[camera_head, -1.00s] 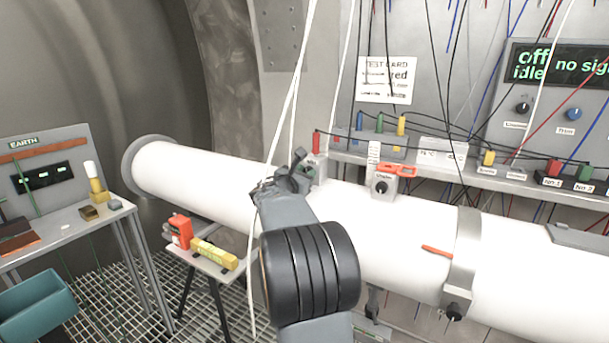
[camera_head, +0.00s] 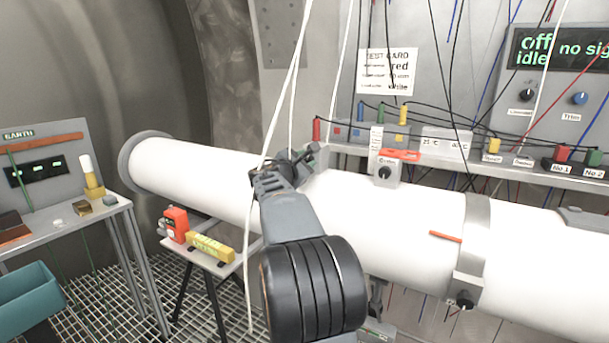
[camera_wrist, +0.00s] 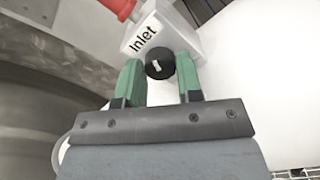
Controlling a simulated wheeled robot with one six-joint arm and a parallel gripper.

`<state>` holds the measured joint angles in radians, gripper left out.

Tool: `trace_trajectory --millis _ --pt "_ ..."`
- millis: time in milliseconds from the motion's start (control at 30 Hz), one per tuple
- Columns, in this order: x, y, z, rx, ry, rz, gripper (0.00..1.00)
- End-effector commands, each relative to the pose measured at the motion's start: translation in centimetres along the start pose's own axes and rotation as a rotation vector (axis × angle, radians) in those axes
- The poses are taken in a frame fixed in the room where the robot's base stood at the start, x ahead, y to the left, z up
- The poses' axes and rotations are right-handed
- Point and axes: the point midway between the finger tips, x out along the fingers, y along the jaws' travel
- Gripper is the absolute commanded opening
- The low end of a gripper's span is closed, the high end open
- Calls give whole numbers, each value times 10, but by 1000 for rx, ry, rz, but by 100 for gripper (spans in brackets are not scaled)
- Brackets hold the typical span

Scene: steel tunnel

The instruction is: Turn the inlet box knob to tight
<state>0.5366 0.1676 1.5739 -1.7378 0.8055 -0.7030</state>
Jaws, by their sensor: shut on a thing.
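The inlet box (camera_wrist: 178,32) is a pale grey box with a white "Inlet" label (camera_wrist: 143,34) on the white pipe. Its round black knob (camera_wrist: 160,66) has a white mark. My gripper (camera_wrist: 158,68) has its two green fingers on either side of the knob, shut on it. In the head view my gripper (camera_head: 296,163) is at the top of the pipe and mostly hides the inlet box and its knob. I cannot read any tight or loose marking.
The white pipe (camera_head: 400,222) runs across below the shelf. Another knob box (camera_head: 385,172) stands on it to the right. White cables (camera_head: 285,95) hang close beside my gripper. A small table (camera_head: 207,248) holds red and yellow items at lower left.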

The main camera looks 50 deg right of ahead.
Motion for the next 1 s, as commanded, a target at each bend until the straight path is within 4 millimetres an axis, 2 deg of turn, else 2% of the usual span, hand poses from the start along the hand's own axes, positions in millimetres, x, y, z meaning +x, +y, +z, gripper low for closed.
trace_trajectory --millis 33,1000 --pt "0 -4 -6 45 -2 1 10" --pt "0 -4 -5 967 0 0 10"
